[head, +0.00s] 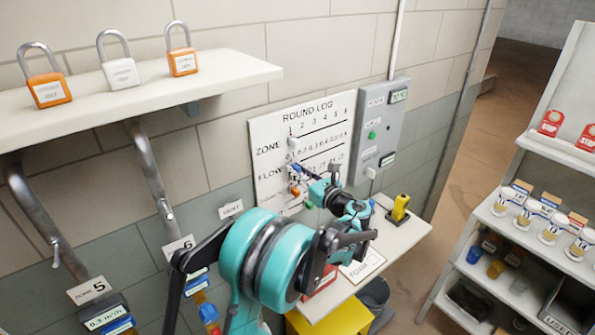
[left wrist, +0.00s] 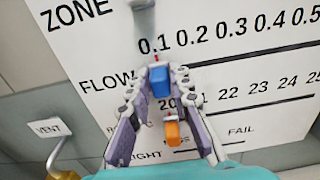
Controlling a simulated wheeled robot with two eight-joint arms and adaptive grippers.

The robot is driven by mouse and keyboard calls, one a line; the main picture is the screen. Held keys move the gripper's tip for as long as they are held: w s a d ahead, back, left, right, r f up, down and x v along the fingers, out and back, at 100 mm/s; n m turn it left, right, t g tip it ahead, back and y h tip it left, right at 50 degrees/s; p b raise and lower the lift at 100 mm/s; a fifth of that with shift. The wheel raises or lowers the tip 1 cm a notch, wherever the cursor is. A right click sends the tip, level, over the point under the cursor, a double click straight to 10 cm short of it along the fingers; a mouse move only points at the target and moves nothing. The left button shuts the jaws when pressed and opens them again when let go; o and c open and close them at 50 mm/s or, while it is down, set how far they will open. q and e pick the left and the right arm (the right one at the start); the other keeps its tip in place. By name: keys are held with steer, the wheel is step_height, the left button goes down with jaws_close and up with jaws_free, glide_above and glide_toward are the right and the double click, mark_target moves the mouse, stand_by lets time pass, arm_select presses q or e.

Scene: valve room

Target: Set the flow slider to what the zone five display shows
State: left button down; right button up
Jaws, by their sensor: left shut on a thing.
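The round log board (head: 268,190) hangs on the wall with ZONE and FLOW scales. My left gripper (head: 298,172) is at its left part. In the left wrist view its fingers are closed around the blue flow slider (left wrist: 160,82). The slider's red pointer stands near the 0.1 end of the flow scale; perspective leaves the exact reading unclear. The zone five display (head: 106,318) is at the lower left, below the ZONE 5 tag (head: 88,289). It shows a small value in m³/h, perhaps 0.3, hard to read. My right gripper is not in view.
An orange slider (left wrist: 172,133) sits just below the blue one, and a pale zone slider (head: 293,141) above. A grey control box (head: 381,130) is right of the board. A small shelf with a yellow object (head: 399,207) juts out below. Padlocks stand on the upper left shelf (head: 130,95).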

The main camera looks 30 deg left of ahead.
arm_select(q)
steer(key=w, duration=0.1)
steer(key=w+d, duration=0.1)
steer(key=w, duration=0.2)
steer(key=shift+w+d, duration=0.15)
steer(key=shift+d, duration=0.25)
steer(key=c, duration=1.4)
jaws_free()
steer(key=shift+c, duration=0.2)
glide_toward(302, 160)
steer(key=v, duration=0.5)
steer(key=shift+d, duration=0.25)
